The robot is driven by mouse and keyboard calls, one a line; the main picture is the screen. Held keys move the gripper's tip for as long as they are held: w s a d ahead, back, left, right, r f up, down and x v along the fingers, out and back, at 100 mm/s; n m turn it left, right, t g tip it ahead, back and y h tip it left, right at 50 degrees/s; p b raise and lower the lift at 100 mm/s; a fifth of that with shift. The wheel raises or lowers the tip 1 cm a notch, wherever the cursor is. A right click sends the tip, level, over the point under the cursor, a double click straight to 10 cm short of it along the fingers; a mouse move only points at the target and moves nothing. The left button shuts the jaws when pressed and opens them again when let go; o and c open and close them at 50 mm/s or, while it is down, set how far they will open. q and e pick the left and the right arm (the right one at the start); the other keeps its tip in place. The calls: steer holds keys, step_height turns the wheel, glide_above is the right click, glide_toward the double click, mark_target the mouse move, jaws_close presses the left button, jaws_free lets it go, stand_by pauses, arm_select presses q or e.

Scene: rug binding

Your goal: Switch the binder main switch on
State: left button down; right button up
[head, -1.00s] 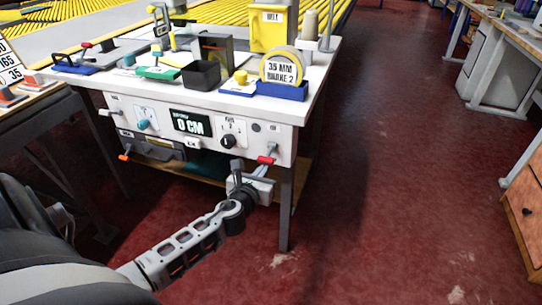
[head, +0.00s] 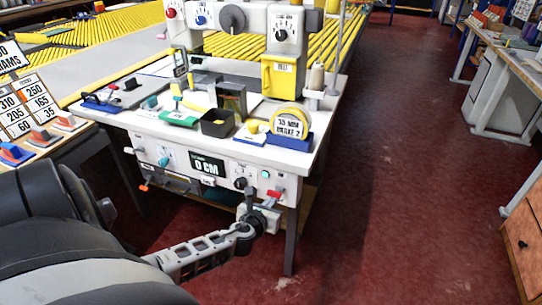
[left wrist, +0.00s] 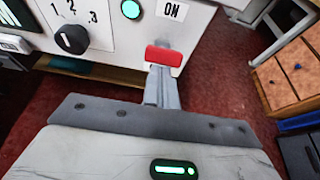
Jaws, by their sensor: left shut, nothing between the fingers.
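The main switch is a red-capped lever (head: 275,193) at the right end of the binder's white front panel (head: 222,172). In the left wrist view the red cap (left wrist: 164,56) sits just below an "ON" label. My right gripper is not in view.
The panel also carries a black knob (left wrist: 71,39), a "0 CM" display (head: 207,164) and an orange-tipped lever (head: 144,187). A table leg (head: 291,240) is just right of my gripper. The red floor to the right is clear.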

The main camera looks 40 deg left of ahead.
arm_select(q)
steer(key=shift+w+a+r+p, duration=0.25)
steer(key=shift+w+r+p, duration=0.15)
steer(key=shift+r, duration=0.45)
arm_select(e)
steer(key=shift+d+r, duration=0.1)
arm_select(q)
step_height(320, 180, down, 4)
steer(key=s+b, duration=0.2)
steer(key=b, duration=0.1)
steer(key=s+d+r+p, duration=0.3)
steer(key=s+r, duration=0.3)
steer(key=shift+s+d+r+p, duration=0.3)
steer(key=shift+s+d+p, duration=0.05)
steer(key=shift+d+p, duration=0.05)
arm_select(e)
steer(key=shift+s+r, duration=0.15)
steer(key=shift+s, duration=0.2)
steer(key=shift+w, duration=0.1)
